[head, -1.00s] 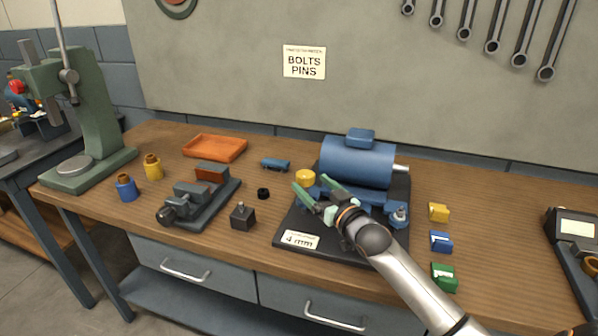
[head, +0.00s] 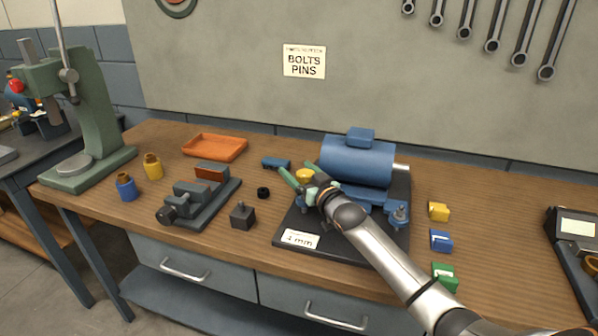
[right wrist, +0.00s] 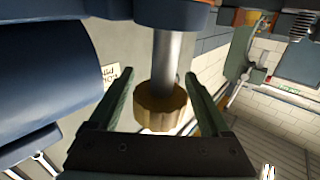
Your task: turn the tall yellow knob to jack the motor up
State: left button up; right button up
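The yellow knob (head: 304,175) stands at the front left of the blue motor (head: 357,161), on the black base plate (head: 350,248). In the right wrist view the knob (right wrist: 160,106) is round and ribbed, on a grey shaft. My right gripper (head: 295,168) is open, with one green finger on each side of the knob. Narrow gaps show between the knob and both fingers in the right wrist view, so it does not look clamped. My left gripper is not in view. A white card (head: 299,239) on the plate seems to read 1 mm.
A vise (head: 201,194), a dark block (head: 242,215) and a black ring (head: 263,193) are farther left. Yellow, blue (head: 440,240) and green blocks line the right side. An orange tray (head: 215,147) sits behind.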

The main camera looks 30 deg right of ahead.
jog(key=c, duration=1.2)
jog(key=shift+r+h+p, duration=0.1)
jog(key=shift+h+p, duration=0.2)
jog(key=shift+p, duration=0.05)
jog(key=shift+d+m+h, duration=0.1)
jog(key=shift+m+h, duration=0.2)
jog(key=o, duration=1.4)
jog(key=shift+s, duration=0.15)
jog(key=s, duration=0.8)
jog(key=s+a, duration=0.1)
jog(key=s, duration=0.3)
jog(key=shift+s, duration=0.15)
